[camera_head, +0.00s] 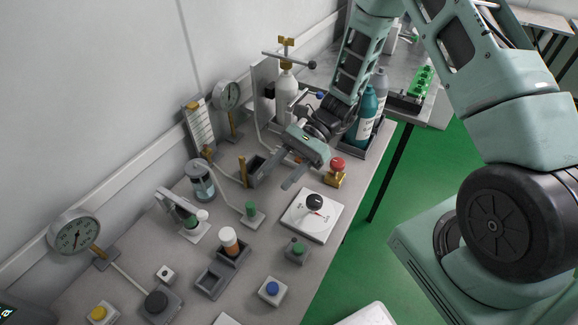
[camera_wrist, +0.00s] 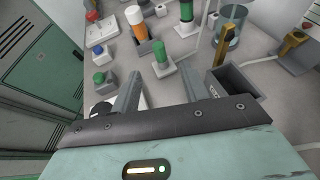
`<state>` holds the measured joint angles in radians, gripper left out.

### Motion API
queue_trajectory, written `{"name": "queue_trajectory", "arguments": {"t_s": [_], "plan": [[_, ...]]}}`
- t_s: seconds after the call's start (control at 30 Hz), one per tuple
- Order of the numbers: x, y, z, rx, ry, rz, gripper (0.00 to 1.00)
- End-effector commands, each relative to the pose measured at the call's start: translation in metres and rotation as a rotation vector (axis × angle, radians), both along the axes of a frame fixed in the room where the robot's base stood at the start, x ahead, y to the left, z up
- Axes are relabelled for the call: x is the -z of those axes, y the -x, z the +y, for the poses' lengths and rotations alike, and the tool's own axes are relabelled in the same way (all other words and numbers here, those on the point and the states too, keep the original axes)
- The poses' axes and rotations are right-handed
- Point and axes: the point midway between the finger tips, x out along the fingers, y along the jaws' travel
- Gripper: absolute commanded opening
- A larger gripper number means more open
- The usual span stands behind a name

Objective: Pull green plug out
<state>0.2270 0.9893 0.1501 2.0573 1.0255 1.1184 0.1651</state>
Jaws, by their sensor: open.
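The green plug (camera_head: 250,209) stands upright in a small pale base on the bench, with a pale cable running from the base. It also shows in the wrist view (camera_wrist: 160,53), just beyond the fingertips and roughly between them. My gripper (camera_head: 269,177) is open and empty above the bench, up and to the right of the plug in the head view. Its two fingers (camera_wrist: 161,78) point toward the plug in the wrist view and appear apart from it.
A dial plate (camera_head: 321,222) and a green-topped button box (camera_head: 297,250) stand near the plug. A grey holder with an orange-and-white bottle (camera_head: 230,242), a glass jar (camera_head: 201,181) and a red knob on a brass body (camera_head: 336,172) are also close. The bench is crowded.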

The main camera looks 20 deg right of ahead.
Motion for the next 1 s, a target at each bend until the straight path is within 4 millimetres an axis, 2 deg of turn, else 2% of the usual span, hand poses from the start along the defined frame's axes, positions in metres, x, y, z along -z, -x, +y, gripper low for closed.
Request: {"name": "queue_trajectory", "arguments": {"t_s": [0.3,0.5,0.7,1.0], "plan": [[0.021,0.020,0.052,-0.007,0.000,0.002,0.45],[0.033,0.028,0.077,-0.007,0.000,0.000,0.45],[0.039,0.032,0.090,-0.005,0.000,-0.001,0.45],[0.040,0.032,0.091,-0.004,0.000,-0.003,0.45]]}}
